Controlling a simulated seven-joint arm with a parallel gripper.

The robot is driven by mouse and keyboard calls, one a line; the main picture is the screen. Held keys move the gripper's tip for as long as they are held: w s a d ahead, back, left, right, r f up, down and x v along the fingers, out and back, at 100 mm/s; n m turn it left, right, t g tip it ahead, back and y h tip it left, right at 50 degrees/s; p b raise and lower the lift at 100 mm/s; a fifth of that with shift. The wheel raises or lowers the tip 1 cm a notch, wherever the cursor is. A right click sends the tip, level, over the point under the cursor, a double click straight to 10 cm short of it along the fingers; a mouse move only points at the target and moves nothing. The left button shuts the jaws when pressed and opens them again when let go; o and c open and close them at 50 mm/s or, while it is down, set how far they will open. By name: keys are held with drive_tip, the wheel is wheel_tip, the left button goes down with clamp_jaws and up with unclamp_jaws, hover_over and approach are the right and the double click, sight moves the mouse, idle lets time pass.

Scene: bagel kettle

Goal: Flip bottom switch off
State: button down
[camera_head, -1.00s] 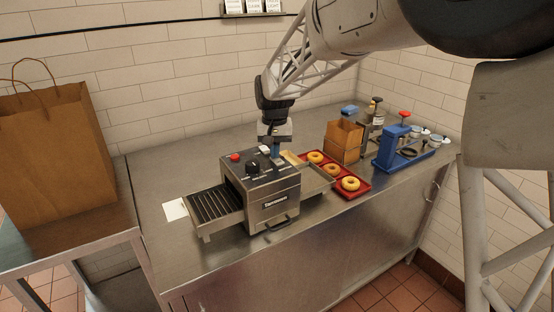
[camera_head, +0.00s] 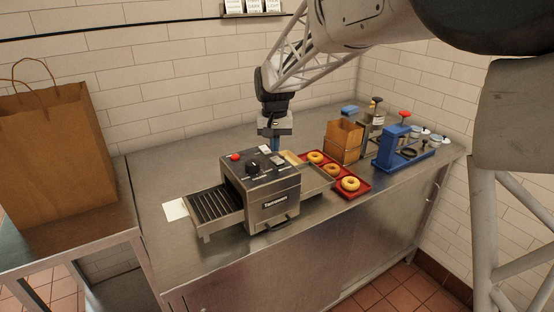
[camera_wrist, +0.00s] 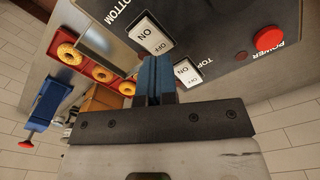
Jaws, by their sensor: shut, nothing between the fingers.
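The toaster (camera_head: 262,190) stands on the steel counter with two white rocker switches on its top panel. The bottom switch (camera_wrist: 152,33), labelled BOTTOM, reads ON and OFF in the wrist view; which side is pressed in I cannot tell. In the head view it is the nearer white switch (camera_head: 277,161). The top switch (camera_wrist: 187,72), labelled TOP, lies beside it, nearer the red button (camera_wrist: 268,39). My gripper (camera_head: 275,147) is shut and empty, pointing down at the panel's back edge. In the wrist view its blue fingers (camera_wrist: 157,72) appear between and just behind the two switches.
A black knob (camera_head: 253,168) is on the toaster panel. A red tray (camera_head: 364,187) with bagels lies to the right, with a cardboard box (camera_head: 343,141) and a blue device (camera_head: 392,148) beyond. A paper bag (camera_head: 50,150) stands at left. The counter behind the toaster is clear.

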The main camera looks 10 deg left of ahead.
sight(277, 158)
drive_tip(key=shift+r, duration=2.25)
drive_tip(key=shift+s+d+r, duration=0.1)
drive_tip(key=shift+d, duration=0.2)
drive_tip(key=s+d+r+m+t, duration=0.1)
drive_tip(key=s+d+r, duration=0.1)
drive_tip(key=s+d, duration=0.8)
drive_tip(key=s+d+r+m, duration=0.1)
drive_tip(key=s+d, duration=0.5)
drive_tip(key=d, duration=0.7)
drive_tip(key=s+d+f, duration=0.3)
drive_tip(key=s+d, duration=0.4)
drive_tip(key=s, duration=0.4)
drive_tip(key=s+d+f+m+t, duration=0.1)
drive_tip(key=s+d+f, duration=0.3)
drive_tip(key=s+d, duration=0.3)
drive_tip(key=s, duration=0.4)
drive_tip(key=shift+s+d+t, duration=0.15)
drive_tip(key=shift+s+t, duration=0.15)
